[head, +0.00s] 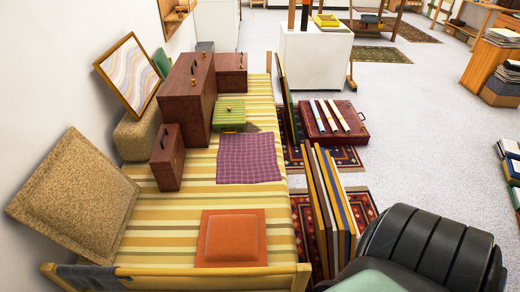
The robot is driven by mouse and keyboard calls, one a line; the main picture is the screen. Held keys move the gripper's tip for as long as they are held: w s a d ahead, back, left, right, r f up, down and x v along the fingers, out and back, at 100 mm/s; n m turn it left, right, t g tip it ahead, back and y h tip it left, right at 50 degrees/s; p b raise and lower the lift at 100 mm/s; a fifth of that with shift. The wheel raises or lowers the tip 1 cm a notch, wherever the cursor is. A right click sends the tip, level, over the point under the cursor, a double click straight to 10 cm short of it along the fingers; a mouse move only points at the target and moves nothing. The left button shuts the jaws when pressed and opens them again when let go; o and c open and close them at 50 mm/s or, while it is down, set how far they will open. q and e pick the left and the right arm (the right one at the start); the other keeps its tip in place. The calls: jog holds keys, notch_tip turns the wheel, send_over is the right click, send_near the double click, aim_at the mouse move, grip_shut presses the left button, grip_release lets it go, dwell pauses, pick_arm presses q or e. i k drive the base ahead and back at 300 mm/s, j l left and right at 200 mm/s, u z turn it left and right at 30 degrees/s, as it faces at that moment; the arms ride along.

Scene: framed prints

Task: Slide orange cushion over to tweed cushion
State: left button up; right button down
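The orange cushion (232,237) lies flat on the near part of a yellow striped daybed (172,221). The tan, speckled tweed cushion (75,195) leans tilted against the wall at the left side of the daybed. A stretch of bare striped cover lies between the two cushions, and they do not touch. Neither of my grippers shows in the head view.
A purple checked cloth (249,158) lies beyond the orange cushion. Dark red cases (187,95) and a small box (167,158) stand at the back left. A wooden rail (190,279) edges the near end. Framed panels (328,205) lean along the right side.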

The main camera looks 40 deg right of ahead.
aim_at(229, 238)
jog(key=z, duration=1.25)
